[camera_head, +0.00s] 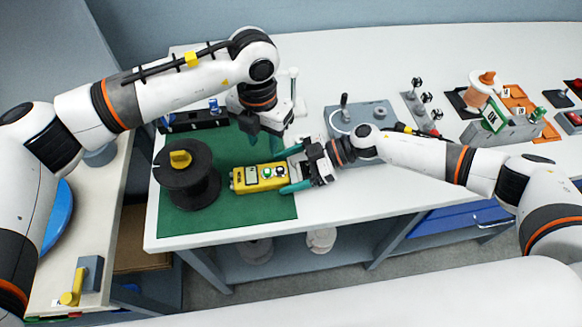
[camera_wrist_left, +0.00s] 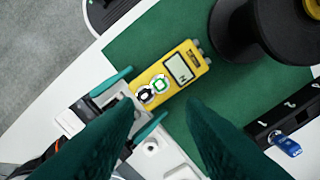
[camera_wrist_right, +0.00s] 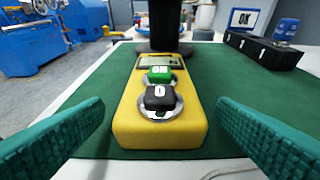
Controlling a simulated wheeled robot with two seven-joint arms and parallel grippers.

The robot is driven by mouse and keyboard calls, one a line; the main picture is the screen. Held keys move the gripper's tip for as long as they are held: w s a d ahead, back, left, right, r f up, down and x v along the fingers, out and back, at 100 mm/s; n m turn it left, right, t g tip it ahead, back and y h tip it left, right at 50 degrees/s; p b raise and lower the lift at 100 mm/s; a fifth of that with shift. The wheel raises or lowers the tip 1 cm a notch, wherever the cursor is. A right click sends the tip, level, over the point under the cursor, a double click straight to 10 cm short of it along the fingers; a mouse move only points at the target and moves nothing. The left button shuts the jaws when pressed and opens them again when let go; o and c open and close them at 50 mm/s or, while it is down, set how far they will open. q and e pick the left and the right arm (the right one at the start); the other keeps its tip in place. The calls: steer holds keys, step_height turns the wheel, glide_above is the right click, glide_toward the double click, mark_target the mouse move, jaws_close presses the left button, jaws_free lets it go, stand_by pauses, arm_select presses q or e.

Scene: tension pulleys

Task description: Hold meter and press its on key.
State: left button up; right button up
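The yellow meter (camera_head: 249,180) lies on the green mat, with a grey display, a green key (camera_wrist_right: 160,74) and a black key (camera_wrist_right: 160,97) marked 0. It also shows in the left wrist view (camera_wrist_left: 181,69). My right gripper (camera_head: 293,170) is open at the meter's key end. Its teal fingers stand on either side of the meter, with gaps visible in the right wrist view (camera_wrist_right: 160,135). My left gripper (camera_head: 262,137) is open and empty, pointing down above the mat behind the meter. Its fingers (camera_wrist_left: 160,125) are spread in the left wrist view.
A black spool (camera_head: 187,178) stands on the green mat (camera_head: 240,218) left of the meter. A black rack (camera_head: 195,120) with a blue item lies behind it. The mat's front strip is clear.

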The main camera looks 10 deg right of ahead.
steer(key=c, duration=1.2)
arm_select(q)
jaws_close()
stand_by(0.6)
